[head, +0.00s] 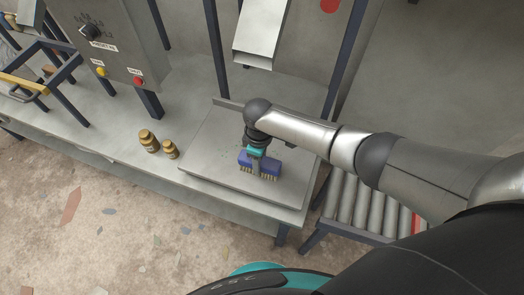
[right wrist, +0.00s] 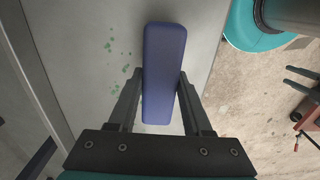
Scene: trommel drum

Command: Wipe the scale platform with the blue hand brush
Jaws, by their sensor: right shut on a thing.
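The blue hand brush (head: 268,166) is over the grey scale platform (head: 208,150) in the head view, bristles facing down. My right gripper (head: 257,160) is shut on it from above. In the right wrist view the blue back of the brush (right wrist: 164,70) lies between the two fingers of my right gripper (right wrist: 160,90). Small green specks (right wrist: 112,45) lie on the platform (right wrist: 100,20) to the left of the brush. Whether the bristles touch the platform I cannot tell.
Two brass weights (head: 149,141) (head: 170,149) stand on the bench left of the platform. A control box (head: 110,50) with knob and buttons and a metal chute (head: 261,35) are behind. A roller conveyor (head: 352,205) is at the right.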

